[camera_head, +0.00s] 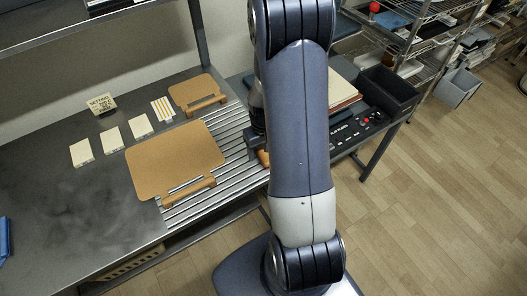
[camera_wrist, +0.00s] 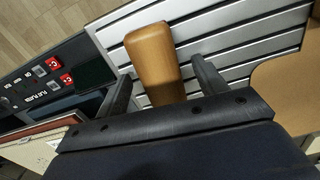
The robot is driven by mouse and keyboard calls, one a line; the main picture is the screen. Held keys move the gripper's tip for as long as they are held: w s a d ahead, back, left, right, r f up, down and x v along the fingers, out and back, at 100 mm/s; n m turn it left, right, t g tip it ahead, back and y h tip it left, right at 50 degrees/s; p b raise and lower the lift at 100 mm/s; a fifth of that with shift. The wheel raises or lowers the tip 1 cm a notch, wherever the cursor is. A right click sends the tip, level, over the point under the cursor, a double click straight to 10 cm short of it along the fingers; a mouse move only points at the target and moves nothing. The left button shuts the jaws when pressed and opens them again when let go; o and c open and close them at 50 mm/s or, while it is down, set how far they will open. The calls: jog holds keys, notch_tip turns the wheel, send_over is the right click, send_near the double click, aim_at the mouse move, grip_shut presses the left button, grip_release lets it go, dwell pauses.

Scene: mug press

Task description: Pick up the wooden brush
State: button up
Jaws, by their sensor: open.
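The wooden brush (camera_wrist: 155,62) shows in the wrist view as a rounded, orange-brown wooden block on the slatted metal surface. My gripper (camera_wrist: 162,85) is open, with one dark finger on each side of the brush. A gap shows on both sides, and I cannot tell how far the fingers reach down around it. The lower end of the brush is hidden behind my gripper body. In the head view, a small part of the brush (camera_head: 263,158) shows beside my gripper (camera_head: 256,143); my arm hides the rest.
A large brown board (camera_head: 172,158) and a smaller one (camera_head: 196,92) lie left of the brush. Several pale cards (camera_head: 111,141) lie further left. A control panel with red buttons (camera_head: 366,120) and a black bin (camera_head: 388,90) stand to the right.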

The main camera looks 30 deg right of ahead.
jog(key=shift+f, duration=0.25)
jog(key=shift+c, duration=0.2)
jog(key=c, duration=1)
